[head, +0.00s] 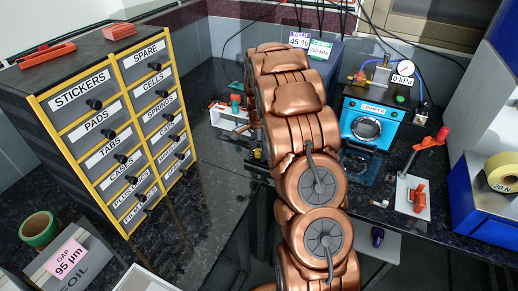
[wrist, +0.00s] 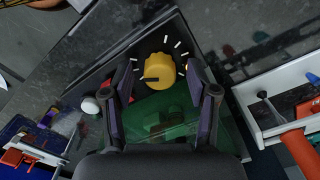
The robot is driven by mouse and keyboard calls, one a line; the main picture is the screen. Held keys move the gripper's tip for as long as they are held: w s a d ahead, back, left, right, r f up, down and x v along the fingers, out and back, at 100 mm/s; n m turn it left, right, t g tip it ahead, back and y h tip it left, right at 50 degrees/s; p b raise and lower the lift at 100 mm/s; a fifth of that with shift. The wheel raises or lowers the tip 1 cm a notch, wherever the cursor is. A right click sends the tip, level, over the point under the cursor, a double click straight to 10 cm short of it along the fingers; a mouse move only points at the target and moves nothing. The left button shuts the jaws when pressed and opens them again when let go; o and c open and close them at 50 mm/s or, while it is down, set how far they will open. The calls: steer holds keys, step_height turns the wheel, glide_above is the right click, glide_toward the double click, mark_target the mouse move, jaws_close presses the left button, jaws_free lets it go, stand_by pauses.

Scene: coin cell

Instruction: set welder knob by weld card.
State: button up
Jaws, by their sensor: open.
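The yellow welder knob (wrist: 160,70) sits on a dark panel in the wrist view, with white tick marks around its upper side. A dark pointer line on it points left. My gripper (wrist: 160,66) is open, with one finger on each side of the knob; I see gaps, and cannot tell how deep the fingers reach. The weld card (head: 299,40) stands at the back in the head view and reads 45 %. My copper arm hides the gripper and knob there.
A green card (head: 320,48) reading 250 kPa stands beside the weld card. A blue crimper (head: 368,122) with a gauge is right of my arm. A labelled drawer cabinet (head: 62,124) stands left. In the wrist view, a white tray with a red-handled tool (wrist: 300,150) lies right.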

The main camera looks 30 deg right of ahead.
jaws_close()
stand_by(0.4)
steer(key=shift+b, duration=0.35)
